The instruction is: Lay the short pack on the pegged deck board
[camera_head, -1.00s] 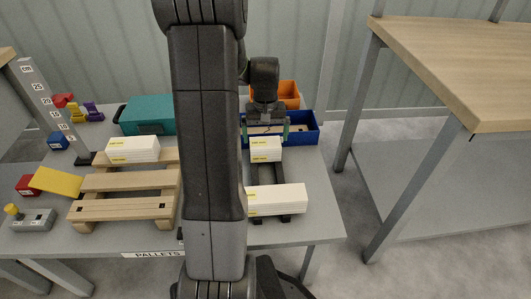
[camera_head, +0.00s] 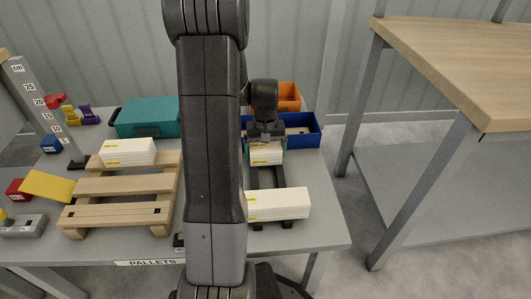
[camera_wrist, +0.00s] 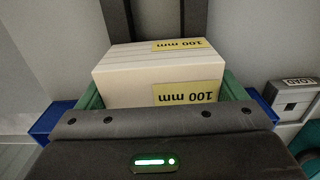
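The short pack (camera_head: 266,158), a white block with yellow "100 mm" labels, lies on the far part of a dark rail stand. It also shows in the wrist view (camera_wrist: 150,75). My gripper (camera_head: 267,148) is lowered over it, with green fingers on both sides; they look open around it, and contact is unclear. The wooden pallet (camera_head: 125,185) stands to the left, with several slats. Its front board (camera_head: 115,214) has two small dark square marks, likely the pegs, and is bare.
A white pack (camera_head: 128,152) lies on the pallet's back board. A longer white pack (camera_head: 278,203) lies across the front of the dark rails (camera_head: 268,178). Blue (camera_head: 305,133) and orange (camera_head: 289,95) bins stand behind. A teal case (camera_head: 147,117) and a height scale (camera_head: 40,105) stand left.

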